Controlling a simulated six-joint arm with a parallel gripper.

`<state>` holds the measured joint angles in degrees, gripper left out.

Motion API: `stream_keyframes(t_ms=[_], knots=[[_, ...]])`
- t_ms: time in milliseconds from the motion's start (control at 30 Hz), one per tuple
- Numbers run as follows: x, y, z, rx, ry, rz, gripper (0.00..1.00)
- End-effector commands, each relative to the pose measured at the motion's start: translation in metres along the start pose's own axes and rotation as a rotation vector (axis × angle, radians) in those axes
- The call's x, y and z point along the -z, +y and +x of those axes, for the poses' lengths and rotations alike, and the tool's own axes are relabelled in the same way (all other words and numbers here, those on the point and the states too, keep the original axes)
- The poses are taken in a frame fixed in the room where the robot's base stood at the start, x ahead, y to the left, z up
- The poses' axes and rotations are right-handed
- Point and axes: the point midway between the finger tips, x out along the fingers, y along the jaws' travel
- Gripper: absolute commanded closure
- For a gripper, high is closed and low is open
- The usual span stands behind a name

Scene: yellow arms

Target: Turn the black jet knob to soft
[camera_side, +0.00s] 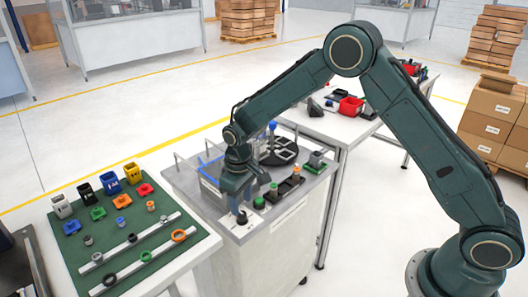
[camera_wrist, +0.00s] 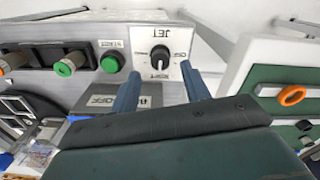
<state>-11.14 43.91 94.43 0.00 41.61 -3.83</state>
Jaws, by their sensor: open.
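The black jet knob (camera_wrist: 160,60) sits on a white plate with the upside-down word JET. It carries a pale pointer mark, and small labels stand around it, too small to read surely. My gripper (camera_wrist: 161,72) is open, its two blue fingers apart, one to each side of and just below the knob in the wrist view. Nothing is between the fingers. In the side view, my gripper (camera_side: 235,205) points down over the front edge of the grey machine, with the knob (camera_side: 242,217) near its tips. I cannot tell whether the fingers touch the knob.
A green button (camera_wrist: 110,64) is next to the knob plate, with further green and orange controls (camera_wrist: 64,67) beyond it. In the side view, a green mat (camera_side: 60,250) with colored blocks and rings lies at left. A round black rack (camera_side: 275,150) stands behind my gripper.

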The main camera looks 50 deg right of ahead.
Motion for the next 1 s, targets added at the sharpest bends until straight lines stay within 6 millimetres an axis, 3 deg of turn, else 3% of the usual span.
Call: stream_keyframes(t_ms=[300,500,700,1000], knots=[[0.001,0.000,-0.057,0.000,0.005,0.000,0.54],[0.001,0.000,-0.084,0.000,0.004,0.000,0.54],[0.000,0.000,-0.098,0.000,0.002,0.000,0.54],[0.000,0.000,-0.100,0.000,0.001,0.000,0.54]])
